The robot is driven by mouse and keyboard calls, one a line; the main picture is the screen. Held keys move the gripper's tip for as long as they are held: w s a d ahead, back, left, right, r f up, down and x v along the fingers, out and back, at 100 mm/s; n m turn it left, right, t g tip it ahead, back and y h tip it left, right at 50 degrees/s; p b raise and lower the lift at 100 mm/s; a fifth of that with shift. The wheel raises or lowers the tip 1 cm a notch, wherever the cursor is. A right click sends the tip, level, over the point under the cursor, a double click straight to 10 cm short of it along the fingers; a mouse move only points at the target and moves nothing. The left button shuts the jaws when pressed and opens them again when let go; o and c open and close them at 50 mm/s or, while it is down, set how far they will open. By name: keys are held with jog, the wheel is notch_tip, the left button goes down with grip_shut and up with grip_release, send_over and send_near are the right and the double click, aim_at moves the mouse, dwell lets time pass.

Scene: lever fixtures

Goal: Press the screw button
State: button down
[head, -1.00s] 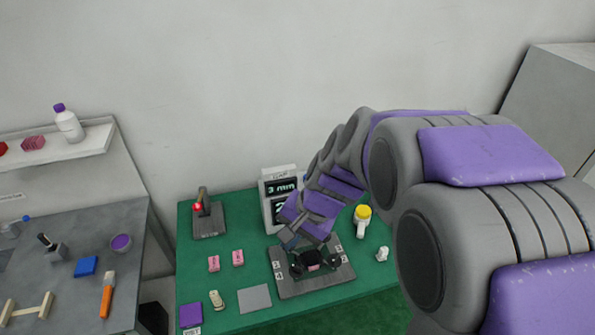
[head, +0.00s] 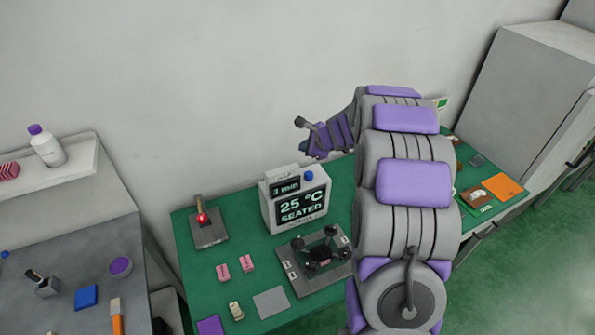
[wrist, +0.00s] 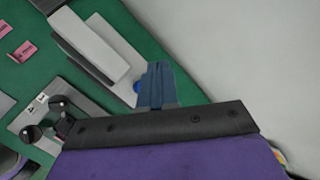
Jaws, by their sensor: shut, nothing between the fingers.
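A white display box (head: 296,207) stands on the green table and reads "3 mm" and "25 °C SEATED". A round blue button (head: 309,177) sits at its upper right; I cannot read a "screw" label on it. My gripper (head: 312,152) is above and behind the box, close over the button.
A dark fixture with black knobs (head: 319,256) stands in front of the box. A red-tipped lever (head: 203,218) is to its left. Pink blocks (head: 246,263) and a grey pad (head: 270,302) lie in front. The wall is close behind the table.

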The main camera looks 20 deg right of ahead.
jog(key=d, duration=0.3)
jog(key=shift+w+d+f+m, duration=0.3)
jog(key=shift+w+f+m, duration=0.05)
jog(key=shift+m, duration=0.05)
jog(key=b, duration=0.6)
send_over(309, 174)
jog(key=d, duration=0.1)
notch_tip(309, 174, down, 6)
jog(key=shift+s+r, duration=0.15)
jog(key=shift+r, duration=0.1)
jog(key=f+b, duration=0.2)
jog(key=shift+a+f, duration=0.3)
jog(key=shift+a, duration=0.1)
jog(key=shift+a+f, duration=0.25)
jog(key=shift+f, duration=0.05)
jog(key=shift+d, duration=0.55)
jog(key=shift+a, duration=0.4)
